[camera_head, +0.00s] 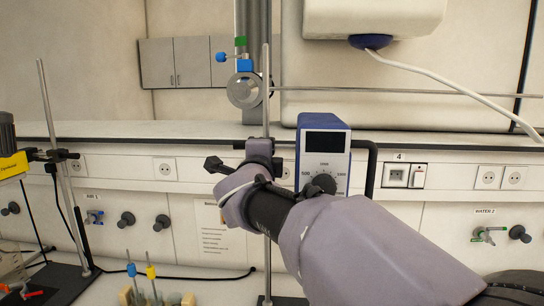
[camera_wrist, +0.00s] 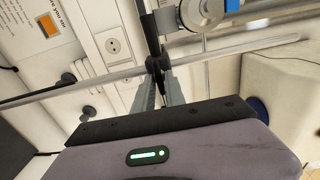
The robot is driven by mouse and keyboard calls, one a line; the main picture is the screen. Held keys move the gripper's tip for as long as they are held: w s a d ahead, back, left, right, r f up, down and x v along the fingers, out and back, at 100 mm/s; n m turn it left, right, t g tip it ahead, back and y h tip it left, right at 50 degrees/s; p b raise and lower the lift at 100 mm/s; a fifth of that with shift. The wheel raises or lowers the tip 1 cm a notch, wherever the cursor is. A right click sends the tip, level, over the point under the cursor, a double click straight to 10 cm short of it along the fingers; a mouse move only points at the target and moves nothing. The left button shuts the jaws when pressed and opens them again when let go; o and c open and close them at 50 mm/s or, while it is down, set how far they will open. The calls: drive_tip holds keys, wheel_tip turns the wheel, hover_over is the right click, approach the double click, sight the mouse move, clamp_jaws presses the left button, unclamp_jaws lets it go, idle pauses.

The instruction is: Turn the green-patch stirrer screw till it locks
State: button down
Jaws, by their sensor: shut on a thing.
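A green patch (camera_head: 240,41) shows near the upright rod (camera_head: 266,90), above a blue block with a blue knob (camera_head: 221,57) and a round silver part (camera_head: 244,90). The silver part also shows in the wrist view (camera_wrist: 203,12). My gripper (camera_wrist: 160,78) is shut on a black piece at this clamp (camera_wrist: 153,48). The fingers and wrist partly hide the screw, so its turn angle cannot be told.
A yellow-black device (camera_head: 12,160) on another stand (camera_head: 63,170) stands at the left. Stirring rods with blue and yellow tops (camera_head: 150,272) are at the lower left. A white hose (camera_head: 450,85) hangs at the upper right. Wall sockets (camera_head: 165,168) and taps line the back.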

idle(0.3)
drive_tip(key=c, duration=1.4)
unclamp_jaws()
drive_tip(key=shift+c, duration=0.2)
drive_tip(key=s, duration=1.7)
drive_tip(key=shift+s+a+p, duration=0.2)
drive_tip(key=shift+a+p, duration=0.1)
drive_tip(key=shift+p, duration=0.15)
